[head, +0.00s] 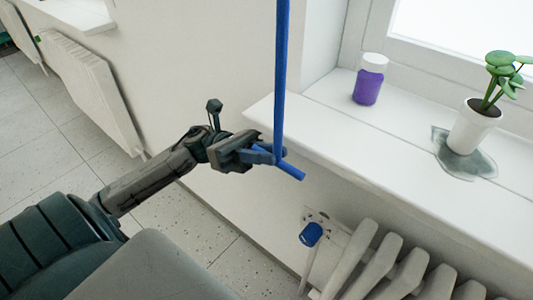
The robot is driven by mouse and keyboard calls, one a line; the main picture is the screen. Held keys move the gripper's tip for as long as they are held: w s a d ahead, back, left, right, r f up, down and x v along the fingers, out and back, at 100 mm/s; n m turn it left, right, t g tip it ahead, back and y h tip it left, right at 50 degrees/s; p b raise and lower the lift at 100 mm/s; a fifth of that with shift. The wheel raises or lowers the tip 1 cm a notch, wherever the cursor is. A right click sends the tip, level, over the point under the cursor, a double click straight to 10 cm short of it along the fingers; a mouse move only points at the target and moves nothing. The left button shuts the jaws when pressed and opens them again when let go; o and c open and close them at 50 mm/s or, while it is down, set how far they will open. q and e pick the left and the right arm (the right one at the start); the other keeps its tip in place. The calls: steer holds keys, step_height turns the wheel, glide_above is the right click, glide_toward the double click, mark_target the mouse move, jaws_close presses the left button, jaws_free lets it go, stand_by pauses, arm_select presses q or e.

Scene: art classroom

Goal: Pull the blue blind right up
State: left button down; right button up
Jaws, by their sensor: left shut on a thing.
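A blue rod (282,70) hangs down from the top of the head view, in front of the wall and the window sill. It meets a short blue crosspiece (290,172) at its lower end. My left gripper (268,153) is shut on this blue handle, close to the front edge of the sill. The blue blind itself is not in view. My right gripper is not in view.
A white window sill (400,160) holds a jar of purple paint (368,82) and a potted plant (473,125) standing in a wet-looking patch (455,160). Below it is a radiator (375,262) with a blue valve knob (311,234). Another radiator (90,85) is at left. Tiled floor lies below.

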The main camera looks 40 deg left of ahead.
arm_select(q)
steer(key=shift+w, duration=0.15)
steer(key=c, duration=1.4)
jaws_free()
steer(key=shift+a+f, duration=0.1)
steer(key=shift+f, duration=0.1)
step_height(320, 180, down, 10)
steer(key=b, duration=0.6)
steer(key=v, duration=1)
steer(key=w+a+f+n+t+y+p, duration=0.2)
steer(key=w+n+t+y+p, duration=0.15)
steer(key=n+t, duration=0.4)
steer(key=w+a+f+n+t+y+p, duration=0.25)
steer(key=w+n+t, duration=0.25)
steer(key=n+t, duration=0.25)
steer(key=w+a+f+n+t+y+p, duration=0.2)
steer(key=a+f+n+y+p, duration=0.3)
steer(key=n, duration=0.8)
steer(key=shift+w+a+f+t+y, duration=0.45)
steer(key=shift+a+f+y, duration=0.25)
steer(key=shift+f+y, duration=1.2)
